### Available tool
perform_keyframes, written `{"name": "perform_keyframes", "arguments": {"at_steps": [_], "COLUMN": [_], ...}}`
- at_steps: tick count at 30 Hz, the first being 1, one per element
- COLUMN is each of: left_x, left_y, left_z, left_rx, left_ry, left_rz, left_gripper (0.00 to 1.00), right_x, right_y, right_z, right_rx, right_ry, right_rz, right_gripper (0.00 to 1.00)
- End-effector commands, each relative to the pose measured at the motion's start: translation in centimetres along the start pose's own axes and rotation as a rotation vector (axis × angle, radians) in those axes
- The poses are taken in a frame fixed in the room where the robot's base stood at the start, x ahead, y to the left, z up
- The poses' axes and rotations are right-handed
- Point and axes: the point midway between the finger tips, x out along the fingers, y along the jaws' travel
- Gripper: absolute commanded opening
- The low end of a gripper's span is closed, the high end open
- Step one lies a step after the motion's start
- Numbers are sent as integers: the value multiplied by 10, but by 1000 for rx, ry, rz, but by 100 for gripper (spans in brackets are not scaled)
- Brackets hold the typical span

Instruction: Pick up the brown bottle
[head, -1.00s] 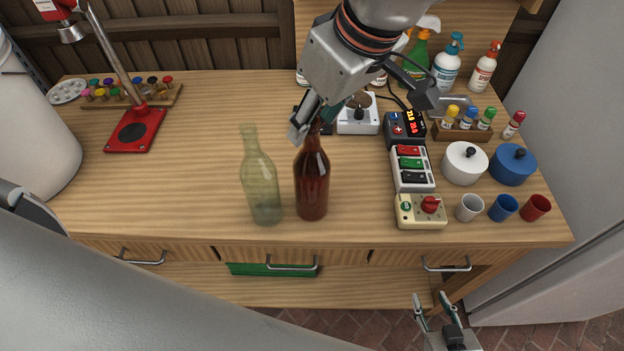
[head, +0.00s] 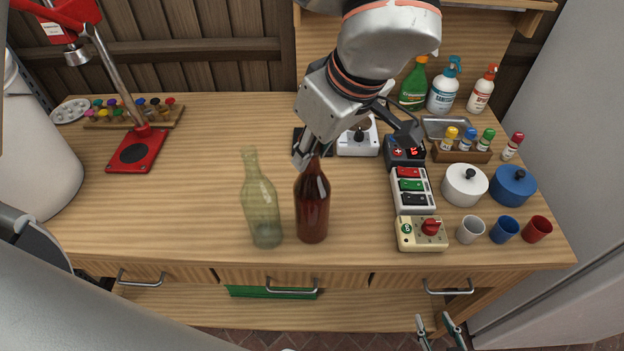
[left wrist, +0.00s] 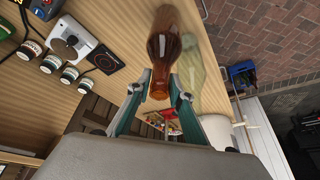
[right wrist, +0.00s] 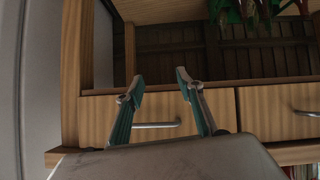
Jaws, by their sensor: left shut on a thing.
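The brown bottle (head: 312,208) stands upright on the wooden workbench, just right of a pale green glass bottle (head: 262,212). My left gripper (head: 308,158) comes down from above and is shut on the brown bottle's neck. In the left wrist view the brown bottle (left wrist: 168,48) has its neck between the two fingers, with the green bottle (left wrist: 197,75) beside it. The brown bottle's base still appears to be on the bench. My right gripper (head: 440,332) is low in front of the bench, open and empty; its parted fingers (right wrist: 158,85) face the drawers.
A power strip with coloured switches (head: 410,190) and a beige box with a red knob (head: 422,234) stand to the right. Beyond are pots and cups (head: 470,230). A red press stand (head: 137,150) is at the left.

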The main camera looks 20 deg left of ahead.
Motion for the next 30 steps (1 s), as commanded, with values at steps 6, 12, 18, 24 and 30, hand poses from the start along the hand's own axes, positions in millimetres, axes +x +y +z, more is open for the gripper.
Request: {"name": "perform_keyframes", "arguments": {"at_steps": [6,12,18,24,30], "left_x": [-3,-9,-21,-37,-56], "left_y": [1,1,1,1,1], "left_z": [-1,-4,-9,-16,-23], "left_rx": [-2,-3,-2,-4,-2], "left_ry": [1,1,1,0,0], "left_rz": [3,4,5,4,5], "left_gripper": [0,0,0,0,0], "right_x": [0,-1,-2,-2,-3], "right_y": [0,1,1,1,1], "right_z": [0,-3,-5,-6,-6], "right_rx": [0,0,0,0,0], "right_ry": [0,4,7,7,5], "right_rz": [0,1,1,1,1], "right_gripper": [37,37,37,37,37]}}
